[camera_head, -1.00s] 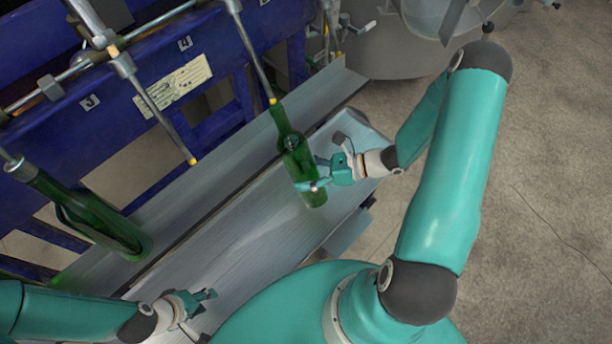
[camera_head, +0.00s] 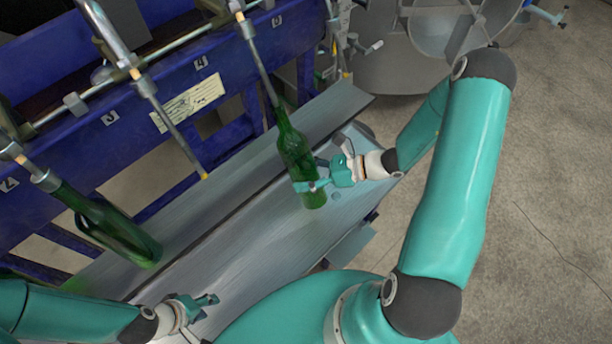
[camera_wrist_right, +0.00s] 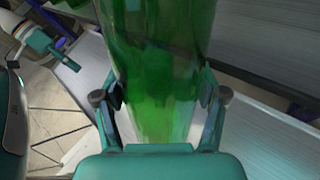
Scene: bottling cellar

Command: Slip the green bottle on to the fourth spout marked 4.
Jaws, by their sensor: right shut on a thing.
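The green bottle (camera_head: 297,160) stands slightly tilted in the head view, its mouth at the lower end of the spout (camera_head: 260,68) by the label 4 (camera_head: 200,62). The spout's yellow tip is hidden, seemingly inside the neck. My right gripper (camera_head: 312,187) is shut on the bottle's lower body. In the right wrist view the bottle (camera_wrist_right: 157,75) fills the space between the fingers (camera_wrist_right: 160,108); its neck is out of view. My left gripper (camera_head: 208,313) is open and empty at the lower left, apart from the bottles.
Another green bottle (camera_head: 118,232) hangs on the spout at the left. The spout between (camera_head: 178,134) is bare, with a yellow tip. A blue beam (camera_head: 155,100) carries the labels. A metal ledge (camera_head: 215,215) runs below; its middle is clear.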

